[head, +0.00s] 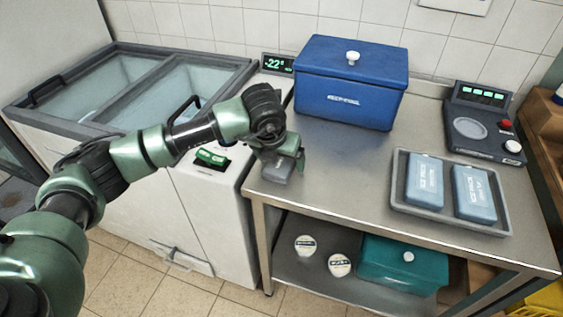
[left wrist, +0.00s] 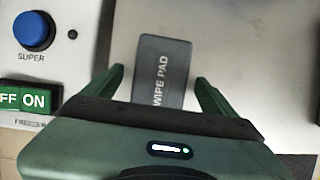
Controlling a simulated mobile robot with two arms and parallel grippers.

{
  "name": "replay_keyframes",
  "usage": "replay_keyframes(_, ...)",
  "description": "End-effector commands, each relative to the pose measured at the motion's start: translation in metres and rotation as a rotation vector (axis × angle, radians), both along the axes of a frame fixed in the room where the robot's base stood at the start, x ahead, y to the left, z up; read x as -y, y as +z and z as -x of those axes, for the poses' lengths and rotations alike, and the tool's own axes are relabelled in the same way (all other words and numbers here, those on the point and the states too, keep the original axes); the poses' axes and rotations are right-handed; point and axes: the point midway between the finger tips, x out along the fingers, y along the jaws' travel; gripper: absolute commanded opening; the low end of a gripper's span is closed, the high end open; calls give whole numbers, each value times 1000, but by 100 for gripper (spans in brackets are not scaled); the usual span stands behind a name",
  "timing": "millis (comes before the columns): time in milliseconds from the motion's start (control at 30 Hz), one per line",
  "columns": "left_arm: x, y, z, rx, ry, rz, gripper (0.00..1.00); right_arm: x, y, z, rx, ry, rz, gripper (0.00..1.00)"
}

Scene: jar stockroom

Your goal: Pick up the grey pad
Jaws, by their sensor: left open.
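The grey pad (left wrist: 163,62) lies flat on the steel table, with "WIPE PAD" printed along it in the left wrist view. My left gripper (left wrist: 159,80) is open, with one green finger on each side of the pad and a gap between each finger and the pad. The near end of the pad is hidden behind the gripper body. In the head view my left gripper (head: 283,164) is over the table's left front corner and covers much of the pad. My right gripper is not in view.
A blue lidded box (head: 350,95) stands at the table's back. A grey tray (head: 450,226) with two blue ice packs is at the right, below a control box (head: 484,125). A chest freezer (head: 130,85) adjoins on the left. The table's middle (head: 340,165) is clear.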

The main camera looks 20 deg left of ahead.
Motion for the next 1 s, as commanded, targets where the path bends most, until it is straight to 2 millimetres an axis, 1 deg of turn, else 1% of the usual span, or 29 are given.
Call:
replay_keyframes(33,0,0,0,0,0,0,87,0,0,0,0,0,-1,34)
replay_keyframes(67,0,0,0,0,0,0,84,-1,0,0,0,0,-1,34)
replay_keyframes(100,0,0,0,0,-1,0,73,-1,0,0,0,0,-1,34)
replay_keyframes(167,0,0,0,0,-1,0,57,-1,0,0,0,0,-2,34)
replay_keyframes(200,0,0,0,0,-1,0,46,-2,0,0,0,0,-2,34)
replay_keyframes(267,0,0,0,0,-1,0,29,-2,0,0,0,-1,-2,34)
replay_keyframes(300,0,0,0,0,-1,0,19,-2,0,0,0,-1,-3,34)
replay_keyframes(567,0,2,0,1,0,1,19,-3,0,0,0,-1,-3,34)
replay_keyframes(733,0,12,-1,2,0,0,19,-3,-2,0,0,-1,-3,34)
replay_keyframes(867,0,32,-1,5,0,1,19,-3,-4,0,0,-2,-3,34)
replay_keyframes(967,1,56,-1,7,-1,1,19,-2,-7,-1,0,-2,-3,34)
replay_keyframes(1000,1,67,-1,8,-2,2,19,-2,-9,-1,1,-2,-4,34)
